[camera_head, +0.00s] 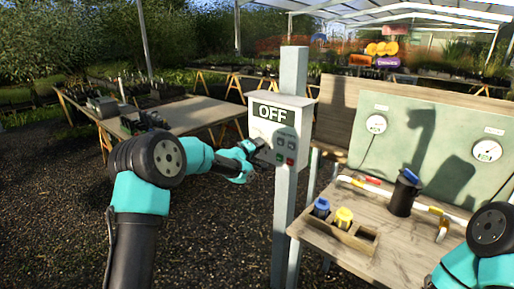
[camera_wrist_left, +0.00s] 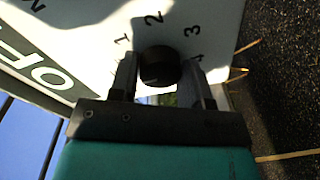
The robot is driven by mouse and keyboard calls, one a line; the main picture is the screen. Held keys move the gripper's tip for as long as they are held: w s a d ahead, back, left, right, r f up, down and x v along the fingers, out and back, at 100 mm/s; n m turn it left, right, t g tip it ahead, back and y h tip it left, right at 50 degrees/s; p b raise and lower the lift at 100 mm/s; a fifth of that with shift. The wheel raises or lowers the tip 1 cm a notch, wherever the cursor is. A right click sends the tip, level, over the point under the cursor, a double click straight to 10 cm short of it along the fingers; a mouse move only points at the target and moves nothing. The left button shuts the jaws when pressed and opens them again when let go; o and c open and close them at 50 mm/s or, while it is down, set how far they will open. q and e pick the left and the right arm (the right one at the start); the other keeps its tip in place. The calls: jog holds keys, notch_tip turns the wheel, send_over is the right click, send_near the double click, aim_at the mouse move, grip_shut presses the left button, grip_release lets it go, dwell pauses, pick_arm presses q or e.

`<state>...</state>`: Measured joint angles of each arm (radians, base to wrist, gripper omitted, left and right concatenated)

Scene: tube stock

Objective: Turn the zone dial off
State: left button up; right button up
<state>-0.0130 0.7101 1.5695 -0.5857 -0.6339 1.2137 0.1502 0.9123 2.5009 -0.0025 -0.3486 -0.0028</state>
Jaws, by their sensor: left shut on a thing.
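The zone dial (camera_wrist_left: 158,68) is a round black knob on a pale panel, with the printed numbers 1, 2, 3 and 4 around it in the left wrist view. My left gripper (camera_wrist_left: 160,85) is at the dial, with one finger on each side, shut on it. In the head view the left gripper (camera_head: 254,146) reaches the front of the white control box (camera_head: 280,125), which carries a large "OFF" sign. The dial is mostly hidden by the gripper there, and its pointer mark cannot be read. The right gripper is out of view.
The box hangs on a grey post (camera_head: 283,215). Small red and green buttons show beside the gripper. At right, a wooden bench (camera_head: 375,250) holds a black container (camera_head: 403,195), blue and yellow capped items and white pipe. A panel with gauges stands behind it.

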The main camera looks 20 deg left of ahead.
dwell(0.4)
pick_arm(q)
jog(key=o, duration=0.9)
jog(key=v, duration=1.7)
jog(key=shift+s+r, duration=0.1)
jog(key=shift+s, duration=0.1)
